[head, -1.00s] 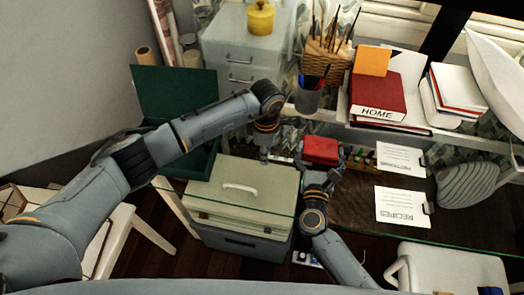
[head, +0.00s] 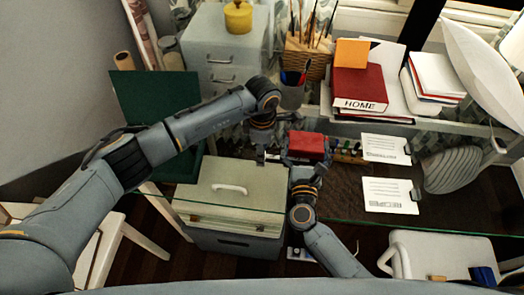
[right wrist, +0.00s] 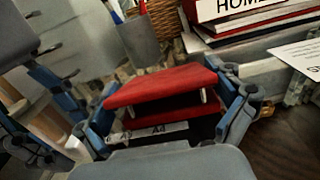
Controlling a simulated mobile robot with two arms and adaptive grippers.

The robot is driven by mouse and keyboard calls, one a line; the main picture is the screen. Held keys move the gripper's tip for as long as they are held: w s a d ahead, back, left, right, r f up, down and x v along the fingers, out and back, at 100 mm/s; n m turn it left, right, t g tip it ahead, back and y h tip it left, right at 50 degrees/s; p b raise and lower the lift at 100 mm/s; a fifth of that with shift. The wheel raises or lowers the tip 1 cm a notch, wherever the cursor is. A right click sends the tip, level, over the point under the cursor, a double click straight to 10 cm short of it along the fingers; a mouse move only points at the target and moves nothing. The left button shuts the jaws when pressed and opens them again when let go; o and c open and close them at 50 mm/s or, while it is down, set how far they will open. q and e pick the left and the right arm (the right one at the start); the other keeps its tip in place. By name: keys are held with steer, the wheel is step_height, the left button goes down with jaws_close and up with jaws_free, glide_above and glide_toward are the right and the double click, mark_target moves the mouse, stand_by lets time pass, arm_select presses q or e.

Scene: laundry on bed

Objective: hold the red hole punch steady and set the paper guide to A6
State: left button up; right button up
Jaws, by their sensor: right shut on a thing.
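The red hole punch (head: 306,146) sits on the desk and also shows close up in the right wrist view (right wrist: 160,88). My right gripper (head: 305,160) is shut on it, with one finger at each side. A pale paper guide strip (right wrist: 150,133) shows low under the punch's red lever, sticking out to the left. Its small printed marking looks like A4 but is hard to read. My left gripper (head: 262,152) points down just left of the punch, near the strip's end. Its fingers are small and partly hidden, so I cannot tell whether they touch the strip.
Behind the punch stand a pen cup (head: 292,92) and a red HOME binder (head: 358,88). Several small bottles and white cards (head: 390,195) lie to its right. A pale file box (head: 230,185) stands in front left, and a green box (head: 155,100) stands at the left.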

arm_select(q)
step_height(320, 180, up, 11)
stand_by(0.3)
